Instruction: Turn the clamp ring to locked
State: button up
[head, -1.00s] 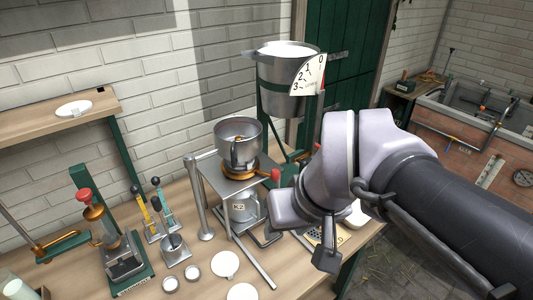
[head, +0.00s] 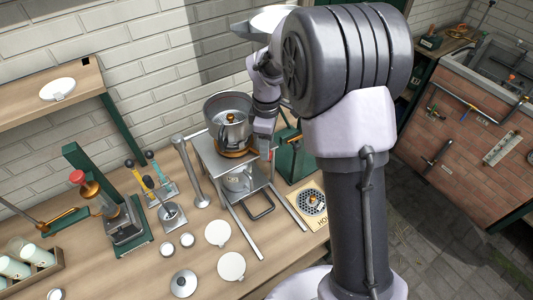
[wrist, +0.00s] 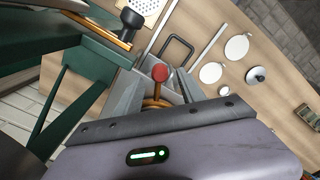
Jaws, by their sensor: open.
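The brass clamp ring (head: 236,153) sits under the steel pot (head: 229,122) on the metal stand. Its red-knobbed handle (wrist: 160,73) shows in the wrist view, with part of the brass ring (wrist: 154,103) behind the gripper's edge. My gripper (head: 266,150) points down at the right side of the ring in the head view. In the wrist view my gripper (wrist: 155,82) is open, with the red knob between its grey fingers. I cannot tell whether the fingers touch the handle. Any lock marking on the ring is hidden.
The metal stand (head: 212,158) has legs and rails reaching forward on the wooden bench. A green press with a red knob (head: 77,177) and several levers stand to the left. White discs (head: 231,266) lie in front. A drain plate (head: 312,201) lies to the right.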

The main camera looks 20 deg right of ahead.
notch_tip(320, 180, down, 3)
jog(key=shift+f, duration=0.15)
jog(key=shift+c, duration=0.2)
grip_shut()
dwell(1.2)
